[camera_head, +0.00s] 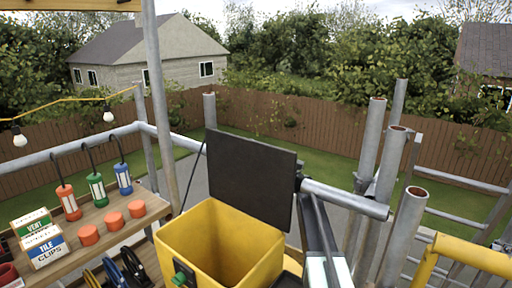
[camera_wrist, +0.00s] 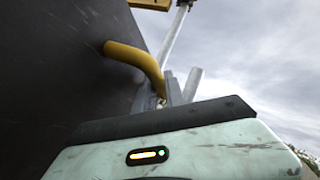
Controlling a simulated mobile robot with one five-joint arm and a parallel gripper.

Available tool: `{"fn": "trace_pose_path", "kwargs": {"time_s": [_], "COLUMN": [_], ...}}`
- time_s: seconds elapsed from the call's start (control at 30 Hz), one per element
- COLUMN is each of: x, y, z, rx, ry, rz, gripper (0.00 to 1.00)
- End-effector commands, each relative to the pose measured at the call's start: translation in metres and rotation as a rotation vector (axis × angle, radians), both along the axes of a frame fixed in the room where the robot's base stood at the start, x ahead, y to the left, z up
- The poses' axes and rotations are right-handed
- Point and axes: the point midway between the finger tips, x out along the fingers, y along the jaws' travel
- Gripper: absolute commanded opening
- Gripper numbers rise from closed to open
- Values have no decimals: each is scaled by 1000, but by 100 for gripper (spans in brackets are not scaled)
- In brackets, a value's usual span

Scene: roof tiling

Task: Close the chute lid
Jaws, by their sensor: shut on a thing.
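The chute lid (camera_head: 250,168) is a dark flat panel. It stands upright, open, at the back of the yellow chute (camera_head: 215,235), whose mouth is uncovered. In the wrist view the lid's dark face (camera_wrist: 50,70) fills the left side, with a bent yellow handle (camera_wrist: 135,58) on it. My gripper (camera_wrist: 160,101) is shut on the handle; its fingers are mostly hidden behind the pale gripper body. In the head view my arm rises at the lid's right edge, and the grip itself is hidden there.
Grey scaffold tubes (camera_head: 390,165) stand close to the right of my arm. A yellow rail (camera_head: 470,252) is at lower right. A green latch (camera_head: 181,278) is on the chute's front.

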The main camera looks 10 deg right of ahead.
Motion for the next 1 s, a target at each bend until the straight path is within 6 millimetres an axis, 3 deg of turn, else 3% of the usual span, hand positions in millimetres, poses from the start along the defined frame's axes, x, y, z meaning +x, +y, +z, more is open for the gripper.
{"fn": "trace_pose_path", "kwargs": {"time_s": [0.07, 0.1, 0.57, 0.83, 1.0], "x": [2, 3, 0, -14, -20], "y": [0, 0, -13, -50, -64], "z": [1, 1, -8, -43, -50], "rx": [1, 2, 0, -1, -2], "ry": [5, 6, 5, 4, 4], "rz": [-3, -4, -13, -13, -10], "gripper": [0, 23, 23, 23, 23]}}
